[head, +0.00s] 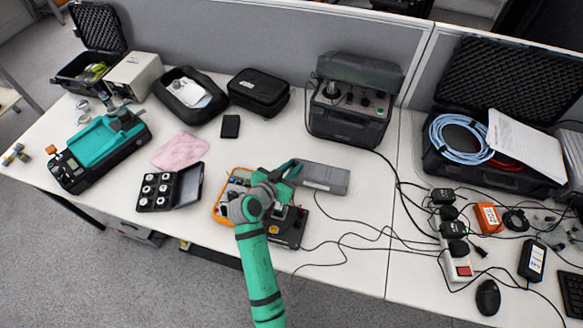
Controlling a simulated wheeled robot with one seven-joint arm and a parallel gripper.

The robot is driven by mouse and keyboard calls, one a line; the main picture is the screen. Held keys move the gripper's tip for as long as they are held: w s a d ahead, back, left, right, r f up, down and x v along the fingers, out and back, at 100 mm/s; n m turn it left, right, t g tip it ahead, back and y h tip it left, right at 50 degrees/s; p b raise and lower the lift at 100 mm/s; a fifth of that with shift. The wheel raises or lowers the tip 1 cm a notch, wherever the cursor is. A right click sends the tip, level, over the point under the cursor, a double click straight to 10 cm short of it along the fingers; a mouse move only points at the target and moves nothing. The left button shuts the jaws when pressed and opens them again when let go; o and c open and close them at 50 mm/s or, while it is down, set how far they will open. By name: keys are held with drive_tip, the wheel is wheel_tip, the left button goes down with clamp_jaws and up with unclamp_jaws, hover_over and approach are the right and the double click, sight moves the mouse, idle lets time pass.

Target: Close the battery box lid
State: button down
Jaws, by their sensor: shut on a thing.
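My gripper (292,170) is at the end of the green arm, over the middle of the table. Its fingers are shut at the left end of a flat grey slab (325,178), which I take to be the battery box lid. The exact grip is too small to see. An orange-edged unit with a dark right part (290,228), perhaps the battery box, lies just left of and below the slab. My wrist and forearm hide much of it. I cannot tell whether the slab is joined to it.
An open black case of round weights (156,190) and a pink cloth (180,151) lie to the left. A black-and-grey instrument (350,105) stands behind. Cables (345,240) run across the table to the right. The table front right of my arm is mostly clear.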

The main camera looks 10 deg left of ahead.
drive_tip(key=shift+a, duration=0.2)
drive_tip(key=c, duration=2.1)
unclamp_jaws()
drive_tip(key=o, duration=0.5)
drive_tip(key=shift+c, duration=0.2)
drive_tip(key=shift+d, duration=0.1)
drive_tip(key=shift+s, duration=0.1)
drive_tip(key=v, duration=1)
drive_tip(key=shift+s+r, duration=0.25)
